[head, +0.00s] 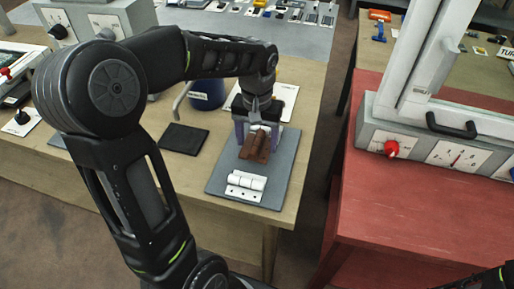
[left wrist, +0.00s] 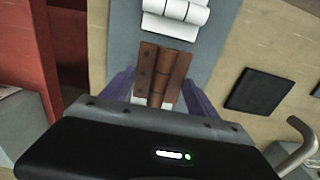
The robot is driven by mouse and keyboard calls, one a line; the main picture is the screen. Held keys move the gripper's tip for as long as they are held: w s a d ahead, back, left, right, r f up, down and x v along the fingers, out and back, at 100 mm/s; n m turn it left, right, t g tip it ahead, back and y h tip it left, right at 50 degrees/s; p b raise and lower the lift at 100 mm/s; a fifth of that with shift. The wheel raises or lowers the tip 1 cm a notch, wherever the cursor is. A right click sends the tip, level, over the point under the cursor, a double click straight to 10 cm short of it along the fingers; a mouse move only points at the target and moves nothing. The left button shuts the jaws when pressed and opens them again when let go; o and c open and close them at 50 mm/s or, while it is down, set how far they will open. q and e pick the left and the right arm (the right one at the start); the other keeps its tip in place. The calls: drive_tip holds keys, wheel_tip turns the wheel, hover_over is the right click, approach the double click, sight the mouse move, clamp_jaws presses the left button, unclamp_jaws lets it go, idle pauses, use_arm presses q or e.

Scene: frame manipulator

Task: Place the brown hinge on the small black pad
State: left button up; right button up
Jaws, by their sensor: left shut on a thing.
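The brown hinge (head: 256,148) is at the grey mat (head: 222,180) on the wooden table. It also shows in the left wrist view (left wrist: 164,66), with dark holes along one leaf. My left gripper (head: 258,133) is shut on the brown hinge, with a purple finger on each side of it. I cannot tell whether the hinge touches the mat. The small black pad (head: 184,139) lies flat and bare on the table, left of the mat. It also shows in the left wrist view (left wrist: 259,91), at the right.
A white hinge (head: 246,183) lies on the mat's near part. Another white piece is partly hidden behind my gripper. A blue container (head: 207,94) stands behind the pad. A red table (head: 400,220) with a grey-framed machine is at the right.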

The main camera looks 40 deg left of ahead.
sight(257, 150)
use_arm(q)
drive_tip(key=shift+f, duration=1.9)
drive_tip(key=o, duration=1.4)
drive_tip(key=shift+f, duration=0.1)
wheel_tip(257, 150, up, 12)
drive_tip(key=shift+r, duration=0.15)
